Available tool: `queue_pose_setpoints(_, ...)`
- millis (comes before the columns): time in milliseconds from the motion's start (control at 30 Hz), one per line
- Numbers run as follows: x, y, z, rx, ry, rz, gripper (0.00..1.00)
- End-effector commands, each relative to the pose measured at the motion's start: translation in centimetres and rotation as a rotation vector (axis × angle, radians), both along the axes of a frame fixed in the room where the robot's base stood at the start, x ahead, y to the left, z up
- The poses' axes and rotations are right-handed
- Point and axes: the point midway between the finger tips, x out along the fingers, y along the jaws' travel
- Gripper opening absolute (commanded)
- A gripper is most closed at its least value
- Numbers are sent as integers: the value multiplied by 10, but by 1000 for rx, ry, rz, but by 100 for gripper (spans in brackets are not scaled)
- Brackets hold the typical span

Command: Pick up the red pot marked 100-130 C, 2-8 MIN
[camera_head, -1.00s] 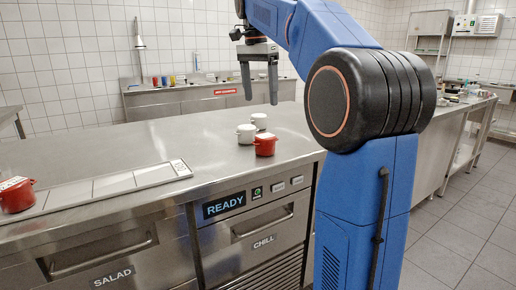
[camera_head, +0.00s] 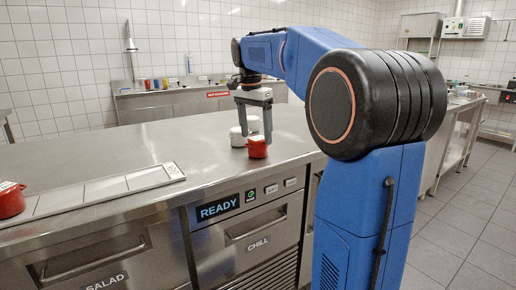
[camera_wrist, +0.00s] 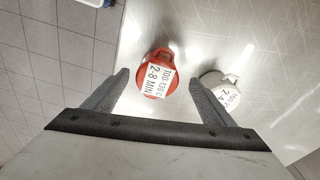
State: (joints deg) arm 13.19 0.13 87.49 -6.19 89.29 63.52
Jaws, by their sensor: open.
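The red pot (camera_head: 257,149) stands upright on the steel counter near its front edge. In the wrist view the red pot (camera_wrist: 153,78) shows from above, with a white label reading 100-130 C, 2-8 MIN. My gripper (camera_head: 255,136) is open, pointing down just over this pot in the head view. In the wrist view the open fingers of my gripper (camera_wrist: 159,77) appear on either side of the pot. I cannot tell how far down the fingertips reach around it. Nothing is held.
A second red pot (camera_head: 10,201) is at the far left, by a pale panelled strip (camera_head: 100,189). The counter's middle is clear.

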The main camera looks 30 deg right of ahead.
Motion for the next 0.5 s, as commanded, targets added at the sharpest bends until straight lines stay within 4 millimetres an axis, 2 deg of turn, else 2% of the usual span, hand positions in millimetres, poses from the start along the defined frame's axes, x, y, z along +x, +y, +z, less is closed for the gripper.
queue_pose_setpoints(300, -3, -6, -38, 1, 2, 0, 78)
queue_pose_setpoints(500, -2, -7, -50, 0, 0, 0, 78)
